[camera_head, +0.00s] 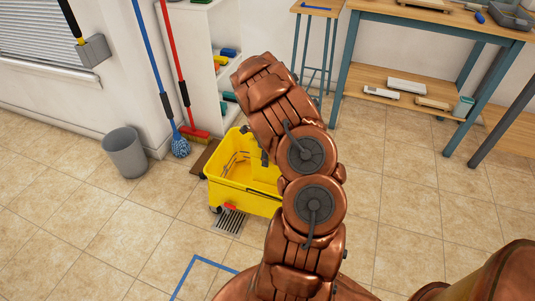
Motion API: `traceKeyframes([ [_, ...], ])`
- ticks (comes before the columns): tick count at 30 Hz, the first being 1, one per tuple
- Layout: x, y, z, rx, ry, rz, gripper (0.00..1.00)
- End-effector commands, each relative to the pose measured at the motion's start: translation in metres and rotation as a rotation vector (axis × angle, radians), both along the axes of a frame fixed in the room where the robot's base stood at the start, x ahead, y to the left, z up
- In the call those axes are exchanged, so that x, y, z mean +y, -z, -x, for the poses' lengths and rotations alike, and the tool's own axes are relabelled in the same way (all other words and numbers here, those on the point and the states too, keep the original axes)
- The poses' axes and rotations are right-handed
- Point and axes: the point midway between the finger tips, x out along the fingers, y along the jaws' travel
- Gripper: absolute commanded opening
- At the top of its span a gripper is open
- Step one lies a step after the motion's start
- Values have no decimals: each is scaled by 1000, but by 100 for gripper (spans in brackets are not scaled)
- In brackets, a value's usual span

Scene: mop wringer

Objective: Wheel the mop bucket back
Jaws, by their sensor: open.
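The yellow mop bucket (228,196) stands upright on the tiled floor in the middle of the head view, on small dark wheels. A red mark shows on its lower front edge. My copper-coloured arm crosses in front of it and hides its right side. My gripper is not clearly visible; the far end of the arm hides that area. I cannot tell whether anything touches the bucket. A blue taped outline (196,262) lies on the floor in front of the bucket, partly hidden by my arm.
A floor grate (229,221) lies beside the bucket's front. A grey bin (125,152), a blue mop (180,146) and a red broom (194,132) stand at left by the wall. A white shelf (196,62) is behind. A workbench (420,88) stands right; floor at front left is clear.

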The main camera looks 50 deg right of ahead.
Motion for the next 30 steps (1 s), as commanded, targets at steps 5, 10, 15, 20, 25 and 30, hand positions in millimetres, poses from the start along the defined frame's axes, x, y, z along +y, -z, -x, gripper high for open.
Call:
traceKeyframes([
  [5,0,0,0,0,0,0,42],
  [10,0,0,0,0,0,0,24],
  [15,0,0,0,0,0,0,6],
  [20,0,0,0,0,0,0,0],
  [25,0,0,0,0,0,-1,0],
  [30,0,0,0,0,0,-1,0],
])
